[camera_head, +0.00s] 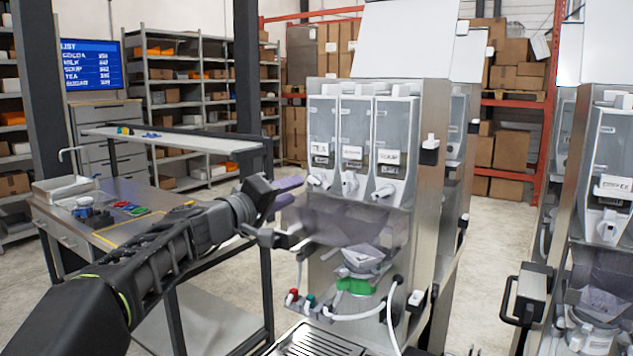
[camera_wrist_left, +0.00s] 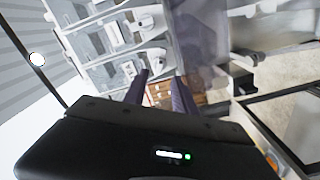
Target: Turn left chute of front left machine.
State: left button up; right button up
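The front left machine (camera_head: 430,200) has three clear canisters side by side, each with a label and a white chute below. Its left chute (camera_head: 318,181) points down and slightly left. The middle chute (camera_head: 349,184) and right chute (camera_head: 384,191) are beside it. My left gripper (camera_head: 296,190) is just left of and a little below the left chute, apart from it in the head view. In the left wrist view its two purple fingers (camera_wrist_left: 161,78) are spread with nothing held between them, and white chutes show just beyond. Which chute is nearest there is unclear. My right gripper is not in view.
A purple-tinted panel (camera_head: 345,222) hangs under the chutes, above a funnel and green-collared part (camera_head: 356,286). White hoses (camera_head: 390,315) loop in front. A second machine (camera_head: 607,180) stands at right. A steel counter (camera_head: 110,215) lies behind my left arm.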

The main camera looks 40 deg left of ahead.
aim_at(312, 183)
pick_arm(q)
jog(key=shift+s, duration=0.1)
jog(key=w+p, duration=0.3)
jog(key=w, duration=0.3)
jog(key=shift+w+r, duration=0.1)
jog(key=shift+w, duration=0.3)
jog(key=shift+w+a, duration=0.1)
jog(key=shift+w, duration=0.45)
grip_shut()
